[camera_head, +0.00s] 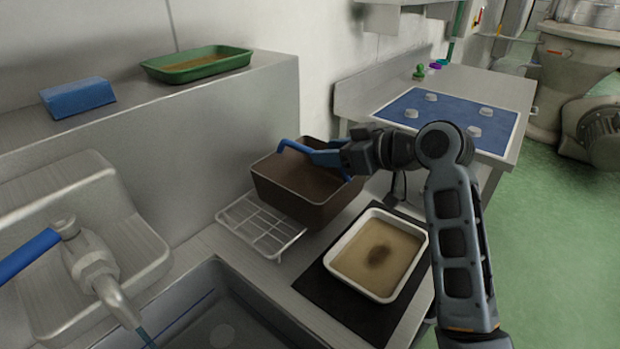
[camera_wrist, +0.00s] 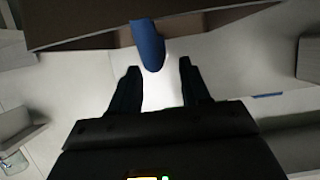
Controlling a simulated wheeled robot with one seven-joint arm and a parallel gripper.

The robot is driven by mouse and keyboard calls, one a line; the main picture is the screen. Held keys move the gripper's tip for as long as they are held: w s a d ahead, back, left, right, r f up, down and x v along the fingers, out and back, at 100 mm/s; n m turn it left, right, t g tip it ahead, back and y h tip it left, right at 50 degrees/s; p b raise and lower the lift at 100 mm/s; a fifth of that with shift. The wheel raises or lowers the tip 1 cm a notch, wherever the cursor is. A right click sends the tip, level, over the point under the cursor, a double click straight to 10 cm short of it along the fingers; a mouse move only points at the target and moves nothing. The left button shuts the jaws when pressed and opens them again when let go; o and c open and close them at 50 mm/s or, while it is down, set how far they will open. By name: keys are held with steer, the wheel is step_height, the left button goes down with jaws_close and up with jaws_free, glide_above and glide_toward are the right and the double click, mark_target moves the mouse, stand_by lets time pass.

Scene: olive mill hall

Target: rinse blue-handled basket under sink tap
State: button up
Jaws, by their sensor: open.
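The blue handle (camera_head: 297,147) of the basket sticks out at the brown tub (camera_head: 290,200), which stands on the counter. The basket's body is hard to make out inside the brown tub. My gripper (camera_head: 338,156) is at the right side of the tub, by the handle. In the wrist view my gripper (camera_wrist: 158,68) is open, and the handle end (camera_wrist: 148,45) lies just ahead of and between the fingertips, not clasped. The sink (camera_head: 235,315) is at the bottom, with the metal tap (camera_head: 92,268) and its blue lever (camera_head: 28,254) at its left.
A white wire rack (camera_head: 258,226) lies between tub and sink. A white tray (camera_head: 345,277) of murky tan contents sits on a black mat (camera_head: 330,303). A green tray (camera_head: 197,72) and blue block (camera_head: 78,98) are on the ledge. A blue-topped table (camera_head: 445,112) stands behind.

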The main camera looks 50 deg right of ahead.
steer(key=shift+x, duration=1.65)
jaws_close()
steer(key=shift+r, duration=0.1)
